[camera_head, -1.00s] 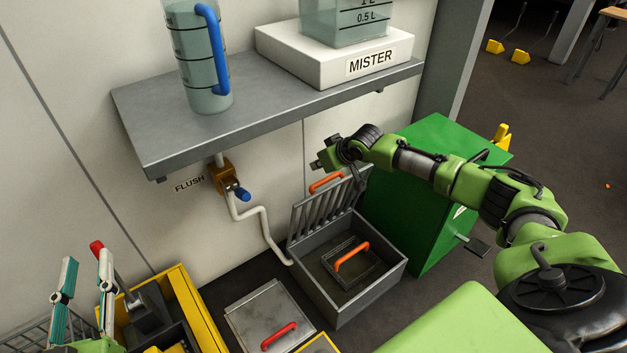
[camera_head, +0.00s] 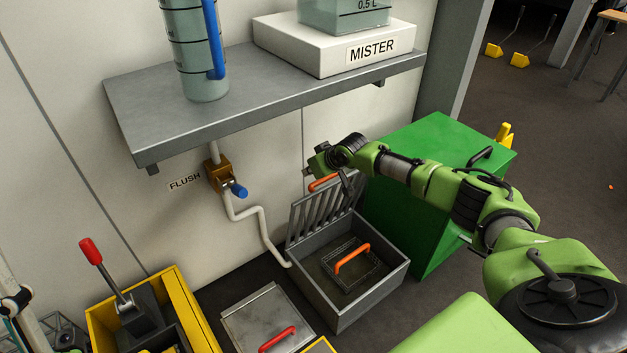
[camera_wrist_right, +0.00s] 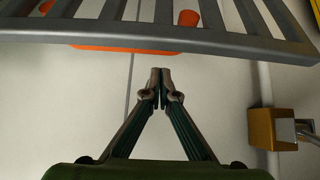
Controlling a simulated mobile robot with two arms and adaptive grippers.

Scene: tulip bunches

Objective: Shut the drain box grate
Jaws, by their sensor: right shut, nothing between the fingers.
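The grey barred grate (camera_head: 322,214) stands raised, tilted up from the back of the open drain box (camera_head: 368,304). Its orange handle (camera_head: 323,182) is near its top edge. In the right wrist view the grate's bars (camera_wrist_right: 220,42) cross the top, with the orange handle (camera_wrist_right: 130,47) partly behind its edge rail. My right gripper (camera_wrist_right: 161,76) is shut and empty, its tips just below that rail in the picture; contact is unclear. In the head view it is by the grate's upper right corner. Only part of my left gripper (camera_head: 14,306) shows at the left edge.
Inside the box lies a square strainer with an orange handle (camera_head: 352,258). A green cabinet (camera_head: 440,190) stands close on the right. The flush valve (camera_head: 219,176) and its pipe are left of the grate, under a grey shelf (camera_head: 240,112). A metal lid (camera_head: 266,316) lies in front.

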